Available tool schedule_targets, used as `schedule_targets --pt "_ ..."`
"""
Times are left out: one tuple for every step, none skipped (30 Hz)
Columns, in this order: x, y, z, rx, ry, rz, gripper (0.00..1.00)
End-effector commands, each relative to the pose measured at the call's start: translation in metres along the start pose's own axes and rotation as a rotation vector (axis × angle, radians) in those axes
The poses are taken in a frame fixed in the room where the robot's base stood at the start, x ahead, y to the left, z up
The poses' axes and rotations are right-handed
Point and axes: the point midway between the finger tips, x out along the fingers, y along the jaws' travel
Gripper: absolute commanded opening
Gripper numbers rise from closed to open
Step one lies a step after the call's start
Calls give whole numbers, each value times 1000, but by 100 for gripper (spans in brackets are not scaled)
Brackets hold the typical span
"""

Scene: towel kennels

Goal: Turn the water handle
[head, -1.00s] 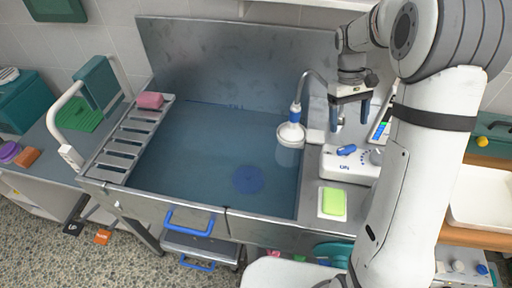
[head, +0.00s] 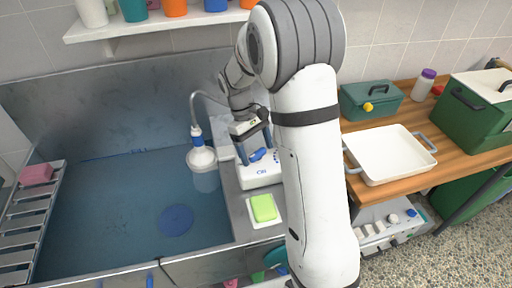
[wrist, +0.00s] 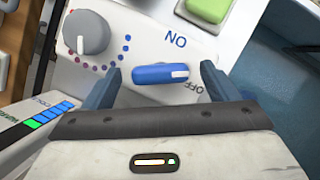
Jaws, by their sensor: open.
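The blue water handle (wrist: 160,73) lies on a white control box between printed ON and OFF marks, its white-marked end toward the right of the wrist view, near OFF. It also shows in the head view (head: 257,154). My gripper (wrist: 160,68) is open, with one blue finger at each end of the handle. I cannot tell whether either finger touches it. In the head view my gripper (head: 254,147) is low at the box. The shower head (head: 201,158) hangs over the tub, with a pale see-through column below it.
The grey dial (wrist: 86,32) is beside the handle. A green sponge (head: 263,208) lies in front of the box. The steel tub (head: 110,215) holds a blue disc and bluish water. A white tray (head: 388,153) and a teal box (head: 371,102) are on the wooden counter at right.

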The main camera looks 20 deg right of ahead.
Motion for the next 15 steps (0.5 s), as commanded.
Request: schedule_targets --pt "0 0 0 0 0 0 80" --pt "0 0 0 0 0 0 80" --pt "0 0 0 0 0 0 80" --pt "0 0 0 0 0 0 80" --pt "0 0 0 0 0 0 80" --pt "0 0 0 0 0 0 77" --pt "0 0 0 0 0 0 74" --pt "0 0 0 0 0 0 72" --pt "0 0 0 0 0 0 69" --pt "0 0 0 0 0 0 66" --pt "0 0 0 0 0 0 64" --pt "0 0 0 0 0 0 60" --pt "0 0 0 0 0 0 58" --pt "0 0 0 0 0 0 55" --pt "0 0 0 0 0 0 52"
